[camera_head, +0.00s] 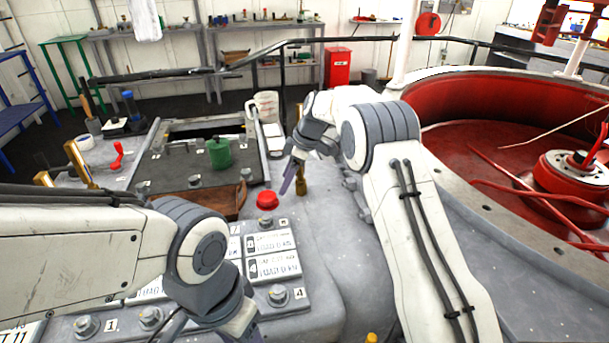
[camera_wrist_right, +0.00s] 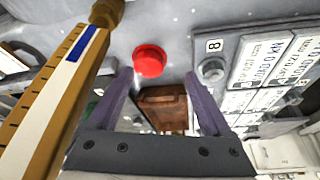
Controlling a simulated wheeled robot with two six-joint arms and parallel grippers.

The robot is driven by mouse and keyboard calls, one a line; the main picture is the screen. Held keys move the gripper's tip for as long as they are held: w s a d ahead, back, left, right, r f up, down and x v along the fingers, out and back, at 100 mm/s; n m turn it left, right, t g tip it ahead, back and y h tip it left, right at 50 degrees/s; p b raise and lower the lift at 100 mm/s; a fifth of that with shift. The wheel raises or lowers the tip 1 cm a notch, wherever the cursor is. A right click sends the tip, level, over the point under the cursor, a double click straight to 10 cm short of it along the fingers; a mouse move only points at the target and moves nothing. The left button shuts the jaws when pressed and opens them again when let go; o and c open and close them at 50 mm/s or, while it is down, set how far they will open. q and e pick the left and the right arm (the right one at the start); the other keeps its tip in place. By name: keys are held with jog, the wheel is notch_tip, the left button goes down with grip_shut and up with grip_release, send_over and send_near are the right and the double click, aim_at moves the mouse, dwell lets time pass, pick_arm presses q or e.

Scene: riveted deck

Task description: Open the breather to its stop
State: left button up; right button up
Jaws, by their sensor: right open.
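No part is labelled as the breather, so I cannot tell for certain which one it is. A round red cap (camera_head: 267,200) sits on the grey housing, and it also shows in the right wrist view (camera_wrist_right: 149,61). My right gripper (camera_head: 287,178) is just above and beside the red cap. In the wrist view its two purple fingers (camera_wrist_right: 158,82) are apart with nothing between them, and the cap lies beyond the tips. A brass fitting (camera_head: 301,184) stands right of the cap. My left gripper (camera_head: 240,325) is low in the head view, its fingers mostly cut off.
A labelled panel (camera_head: 272,254) with bolts lies in front of the cap. A green canister (camera_head: 219,153) stands on the dark plate behind. A brass scale bar (camera_wrist_right: 60,80) with a blue mark is close on the left in the wrist view. A big red basin (camera_head: 470,130) is at right.

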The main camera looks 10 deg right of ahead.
jog(key=s+d+r, duration=0.3)
jog(key=d, duration=0.1)
jog(key=shift+d+r, duration=0.15)
jog(key=shift+d, duration=0.25)
